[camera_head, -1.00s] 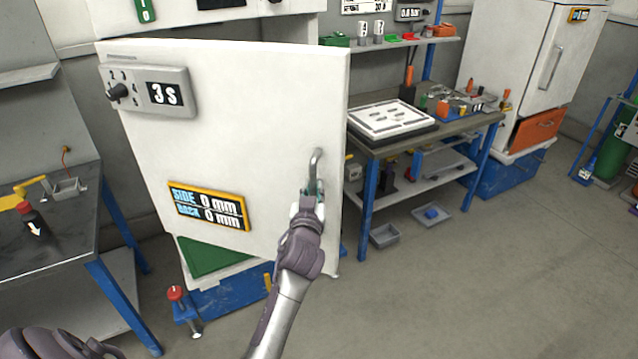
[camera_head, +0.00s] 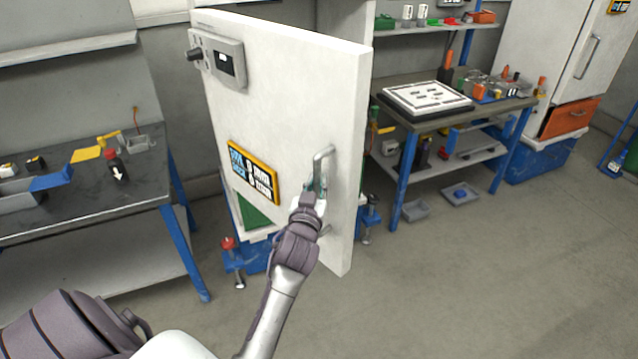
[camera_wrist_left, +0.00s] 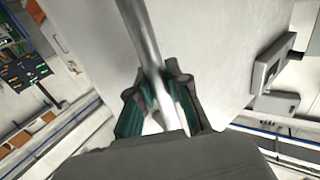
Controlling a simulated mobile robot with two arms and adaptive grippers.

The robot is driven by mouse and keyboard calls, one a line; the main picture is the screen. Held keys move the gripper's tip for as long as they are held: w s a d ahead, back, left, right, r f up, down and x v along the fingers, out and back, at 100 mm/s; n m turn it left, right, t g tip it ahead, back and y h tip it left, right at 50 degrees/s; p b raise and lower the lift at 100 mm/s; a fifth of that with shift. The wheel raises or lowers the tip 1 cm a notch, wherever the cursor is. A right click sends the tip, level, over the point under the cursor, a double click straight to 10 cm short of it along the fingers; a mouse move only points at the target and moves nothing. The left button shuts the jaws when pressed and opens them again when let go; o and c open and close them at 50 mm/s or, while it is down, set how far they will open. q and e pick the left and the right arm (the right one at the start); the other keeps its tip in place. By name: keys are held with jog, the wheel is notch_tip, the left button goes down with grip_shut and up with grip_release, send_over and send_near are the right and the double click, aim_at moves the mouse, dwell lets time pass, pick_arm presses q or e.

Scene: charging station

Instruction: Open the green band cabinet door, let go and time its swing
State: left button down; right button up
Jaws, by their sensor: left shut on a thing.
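The white cabinet door (camera_head: 285,100) stands partly open, swung out toward me. It carries a grey box with a dial and small display (camera_head: 218,58) near its top and a yellow-framed display (camera_head: 253,172) lower down. A green panel (camera_head: 252,212) shows low at its left edge. My left gripper (camera_head: 318,188) is shut on the metal bar handle (camera_head: 323,157) on the door's right side. In the left wrist view the handle bar (camera_wrist_left: 142,35) runs between the fingers (camera_wrist_left: 160,100). My right gripper is not in view. The cabinet's inside is hidden behind the door.
A dark workbench with blue legs (camera_head: 90,193) stands left of the door. A blue-legged bench with a white tray (camera_head: 428,97) stands to the right. Blue levelling feet with a red knob (camera_head: 228,243) sit low by the cabinet. The floor (camera_head: 480,280) at front right is clear.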

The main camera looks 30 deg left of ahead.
pick_arm(q)
jog(key=shift+d, duration=0.15)
jog(key=c, duration=1.1)
grip_release()
